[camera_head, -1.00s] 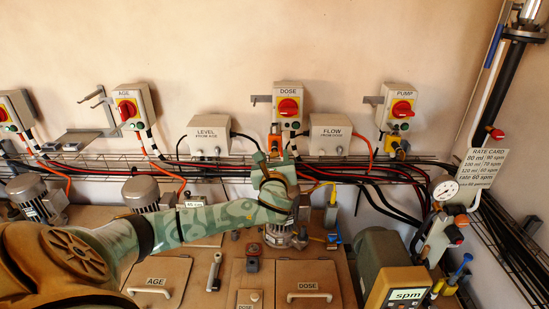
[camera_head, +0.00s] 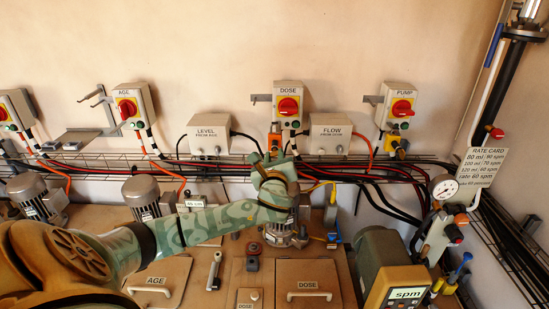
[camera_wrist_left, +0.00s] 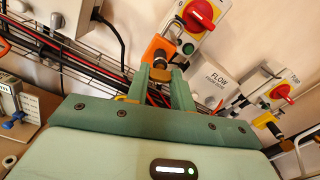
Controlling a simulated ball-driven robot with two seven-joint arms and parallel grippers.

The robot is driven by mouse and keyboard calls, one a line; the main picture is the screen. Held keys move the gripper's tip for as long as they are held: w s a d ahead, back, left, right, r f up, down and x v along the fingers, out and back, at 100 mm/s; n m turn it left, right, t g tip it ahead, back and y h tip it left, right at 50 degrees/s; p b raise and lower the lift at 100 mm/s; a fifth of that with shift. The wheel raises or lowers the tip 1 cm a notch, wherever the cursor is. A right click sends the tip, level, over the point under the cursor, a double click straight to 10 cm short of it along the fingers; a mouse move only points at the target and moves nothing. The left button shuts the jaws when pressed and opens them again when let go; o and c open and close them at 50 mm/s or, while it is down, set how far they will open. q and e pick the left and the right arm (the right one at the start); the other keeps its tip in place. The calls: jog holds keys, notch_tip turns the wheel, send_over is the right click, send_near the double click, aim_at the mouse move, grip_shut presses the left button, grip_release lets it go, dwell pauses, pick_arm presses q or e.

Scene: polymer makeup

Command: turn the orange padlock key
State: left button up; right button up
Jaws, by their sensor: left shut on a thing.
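The orange padlock (camera_head: 276,141) hangs at the lower left of the DOSE switch box (camera_head: 288,107), which has a red rotary knob on a yellow plate. In the left wrist view the padlock (camera_wrist_left: 158,47) is just beyond my fingertips. My left gripper (camera_head: 273,159) reaches up to the padlock from below. In the wrist view its green fingers (camera_wrist_left: 164,76) are shut on the key at the padlock's lower end, mostly hidden between them. How far the key is turned cannot be told. My right gripper is not in view.
A FLOW box (camera_head: 330,134) sits right of the padlock and a LEVEL box (camera_head: 208,135) left. A yellow padlock (camera_head: 394,144) hangs under the PUMP switch. A wire cable tray (camera_head: 350,170) with black and red cables runs along the wall below.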

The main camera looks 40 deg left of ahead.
pick_arm(q)
jog(key=n, duration=0.3)
jog(key=shift+f+n, duration=0.1)
jog(key=shift+n, duration=0.2)
jog(key=n+b, duration=0.1)
jog(key=n, duration=0.1)
jog(key=shift+n, duration=0.4)
jog(key=n+b, duration=0.1)
jog(key=n, duration=0.3)
jog(key=shift+n+b, duration=0.35)
jog(key=shift+n, duration=1.45)
jog(key=o, duration=1)
